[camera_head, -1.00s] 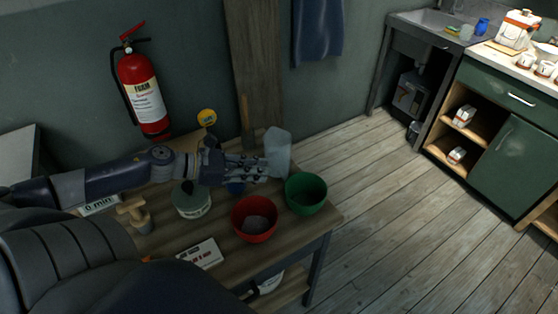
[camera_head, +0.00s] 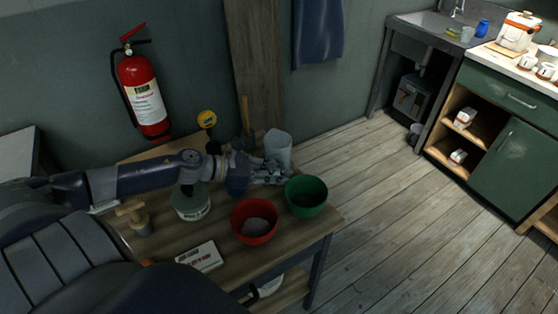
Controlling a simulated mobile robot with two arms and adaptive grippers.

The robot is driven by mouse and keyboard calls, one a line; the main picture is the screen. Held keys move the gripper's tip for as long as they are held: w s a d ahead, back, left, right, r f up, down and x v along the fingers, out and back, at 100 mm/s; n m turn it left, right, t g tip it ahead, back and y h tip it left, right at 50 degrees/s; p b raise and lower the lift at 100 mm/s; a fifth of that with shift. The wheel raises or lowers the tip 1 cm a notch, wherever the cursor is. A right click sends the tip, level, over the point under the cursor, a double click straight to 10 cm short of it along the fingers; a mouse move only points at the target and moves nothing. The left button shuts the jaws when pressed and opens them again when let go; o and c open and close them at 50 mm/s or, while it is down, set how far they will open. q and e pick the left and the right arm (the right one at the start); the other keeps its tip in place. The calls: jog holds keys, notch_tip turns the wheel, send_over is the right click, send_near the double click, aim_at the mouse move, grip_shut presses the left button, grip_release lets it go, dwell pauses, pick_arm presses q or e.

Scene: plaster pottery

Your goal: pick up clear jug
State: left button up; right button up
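The clear jug (camera_head: 279,147) is a pale, see-through vessel at the back right of the wooden workbench (camera_head: 222,236). It looks upright. My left arm comes in from the left across the bench, and its gripper (camera_head: 277,173) is at the jug's lower front side. The gripper covers the jug's base, so I cannot tell whether the fingers touch it or how far apart they are. My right gripper is not in view.
A green bowl (camera_head: 306,197) stands close to my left gripper, right and in front.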

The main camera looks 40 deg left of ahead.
pick_arm(q)
grip_shut()
jog(key=shift+w, duration=0.1)
jog(key=shift+r, duration=0.1)
